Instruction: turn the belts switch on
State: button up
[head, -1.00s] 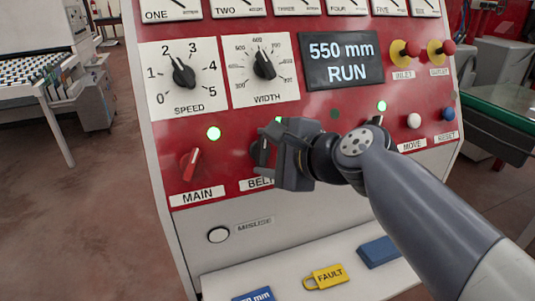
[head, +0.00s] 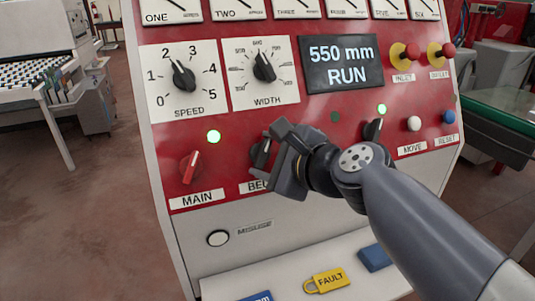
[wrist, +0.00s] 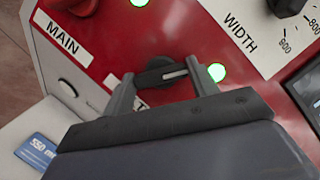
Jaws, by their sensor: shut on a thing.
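The belts switch (head: 258,154) is a black knob on the red panel, above its partly hidden label (head: 259,187). In the wrist view the switch (wrist: 161,75) has a white pointer line aimed roughly toward a lit green lamp (wrist: 217,72). My gripper (head: 264,152) is at the switch and hides part of it in the head view. In the wrist view my gripper (wrist: 160,82) has one finger at each end of the knob and is shut on it. The belts lamp is hidden by my gripper in the head view.
The red main switch (head: 191,167) is left of the belts switch, under a lit green lamp (head: 214,137). Another black switch (head: 372,130) is to the right, behind my arm. Speed (head: 183,78) and width (head: 264,68) dials are above.

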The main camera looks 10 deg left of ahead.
jog(key=o, duration=1)
jog(key=shift+d, duration=0.1)
jog(key=b+v, duration=0.1)
jog(key=v, duration=0.9)
jog(key=shift+s+d+r, duration=0.1)
jog(key=shift+s+d, duration=0.1)
jog(key=shift+s, duration=0.1)
jog(key=shift+a, duration=0.1)
jog(key=p+x, duration=0.1)
jog(key=x, duration=0.9)
jog(key=shift+w+a, duration=0.2)
jog(key=shift+w, duration=0.1)
